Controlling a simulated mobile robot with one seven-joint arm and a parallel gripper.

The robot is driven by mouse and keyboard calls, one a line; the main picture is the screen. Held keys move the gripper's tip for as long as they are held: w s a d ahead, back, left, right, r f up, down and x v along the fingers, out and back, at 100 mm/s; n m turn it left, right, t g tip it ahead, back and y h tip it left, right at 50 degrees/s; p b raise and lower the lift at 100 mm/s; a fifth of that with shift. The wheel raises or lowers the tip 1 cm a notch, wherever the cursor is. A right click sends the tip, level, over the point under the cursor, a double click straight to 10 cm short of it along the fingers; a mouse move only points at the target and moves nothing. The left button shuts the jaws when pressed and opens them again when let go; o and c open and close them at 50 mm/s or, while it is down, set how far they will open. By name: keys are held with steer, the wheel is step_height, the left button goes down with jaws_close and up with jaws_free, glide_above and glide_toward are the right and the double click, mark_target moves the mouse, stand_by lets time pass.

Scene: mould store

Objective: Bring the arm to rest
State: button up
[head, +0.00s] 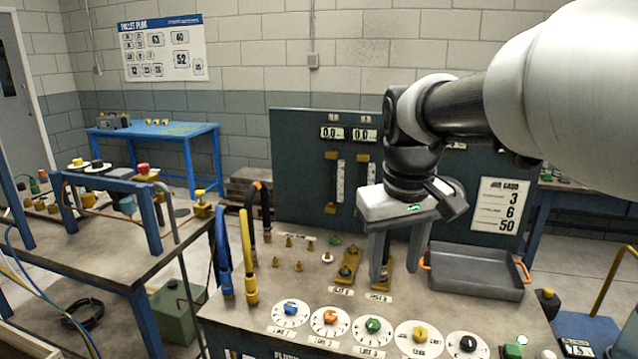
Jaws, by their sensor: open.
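My arm reaches in from the upper right over a workbench (225,315). My gripper (380,276) hangs below the wrist, pointing down, with nothing seen between its fingers. The fingers are apart, in front of the dark upright panel (300,180) and close to a brass lever fitting (347,268) on the bench. Another brass fitting is partly hidden behind the fingers. I cannot tell whether the fingertips touch anything.
A row of round dials with coloured knobs (331,320) lines the bench front. A grey tray (475,272) with orange handles sits at right. Blue and yellow hoses (248,260) stand at left. A second table (85,262) stands further left.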

steer(key=s+f+m+t, duration=0.2)
steer(key=s+f+t, duration=0.1)
steer(key=s, duration=1.2)
step_height(320, 180, up, 16)
steer(key=p, duration=1.6)
steer(key=shift+r+p, duration=0.25)
steer(key=shift+p, duration=0.05)
steer(key=shift+w, duration=0.1)
stand_by(3.8)
